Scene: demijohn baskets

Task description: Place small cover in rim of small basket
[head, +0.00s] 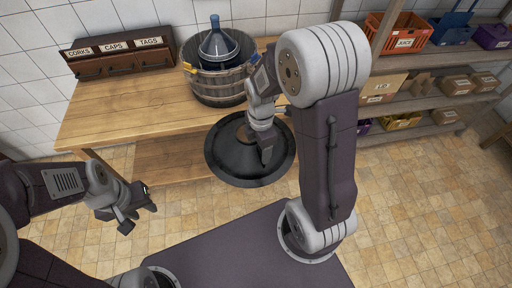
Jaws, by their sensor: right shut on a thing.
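A black round cover (232,164) with an opening near its middle hangs in front of the table's front edge. My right gripper (266,155) is shut on the cover, with its fingers over the cover's right part. The basket (217,85) is a wooden tub with metal hoops, standing on the table behind the cover. A dark blue demijohn (218,45) stands in it, its neck rising above the rim. The cover is apart from the basket. My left gripper (138,216) is open and empty, low at the left over the floor. My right arm hides part of the basket's right side.
The wooden table (125,110) is clear left of the basket. A rack labelled corks, caps and tags (118,52) stands at its back left. A shelf at the right holds an orange crate (400,38) and several cardboard boxes. Yellow and blue clips sit on the basket's rim.

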